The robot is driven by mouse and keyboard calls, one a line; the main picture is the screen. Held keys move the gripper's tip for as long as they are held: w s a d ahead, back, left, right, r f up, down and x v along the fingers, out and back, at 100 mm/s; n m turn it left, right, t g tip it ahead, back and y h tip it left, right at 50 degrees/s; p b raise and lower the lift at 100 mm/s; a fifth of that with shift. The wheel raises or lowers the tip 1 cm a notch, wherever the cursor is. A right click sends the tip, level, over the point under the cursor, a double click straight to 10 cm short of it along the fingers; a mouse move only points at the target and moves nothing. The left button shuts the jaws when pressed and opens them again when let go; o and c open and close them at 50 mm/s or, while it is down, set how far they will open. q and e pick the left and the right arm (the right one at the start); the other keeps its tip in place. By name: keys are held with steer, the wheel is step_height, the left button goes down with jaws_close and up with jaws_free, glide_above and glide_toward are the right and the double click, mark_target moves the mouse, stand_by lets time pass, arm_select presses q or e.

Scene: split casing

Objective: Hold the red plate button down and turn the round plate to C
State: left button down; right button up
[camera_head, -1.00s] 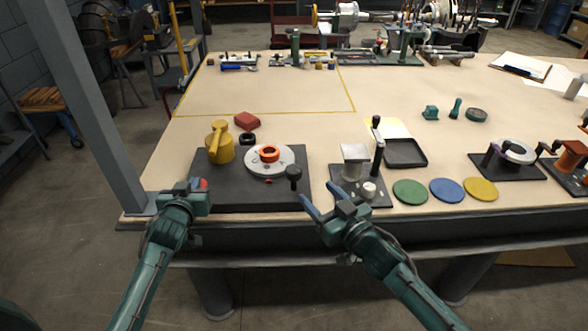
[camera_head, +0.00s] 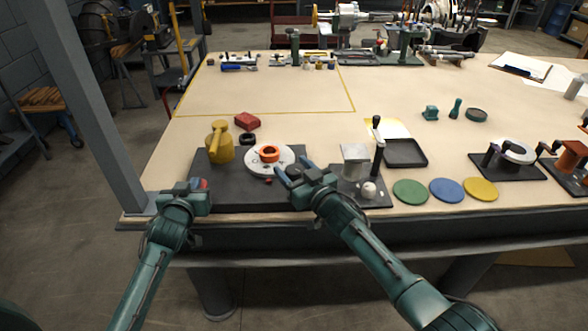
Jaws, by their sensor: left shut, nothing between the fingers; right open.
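The round plate (camera_head: 254,167) is a light grey disc on a dark base board (camera_head: 236,196). An orange ring-shaped part (camera_head: 269,153) sits on its middle. A small red button (camera_head: 268,181) shows at the plate's front edge. My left gripper (camera_head: 200,184) is shut at the board's front left, apart from the plate. Something red shows at its tip; I cannot tell what it is. My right gripper (camera_head: 288,174) is open beside the plate's right front edge and hides the black knob there. The letters on the plate are too small to read.
A red block (camera_head: 247,121) and a black ring (camera_head: 247,138) lie behind. A black-handled lever device (camera_head: 377,150), a black tray (camera_head: 405,153) and coloured discs (camera_head: 410,191) are at right.

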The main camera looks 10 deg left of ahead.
steer(key=shift+c, duration=0.6)
steer(key=c, duration=0.8)
steer(key=shift+a+n+g+y, duration=0.1)
steer(key=shift+n+g+y, duration=1.25)
steer(key=shift+g, duration=0.35)
steer(key=o, duration=0.9)
steer(key=shift+v, duration=0.9)
steer(key=v, duration=1)
steer(key=shift+d, duration=0.25)
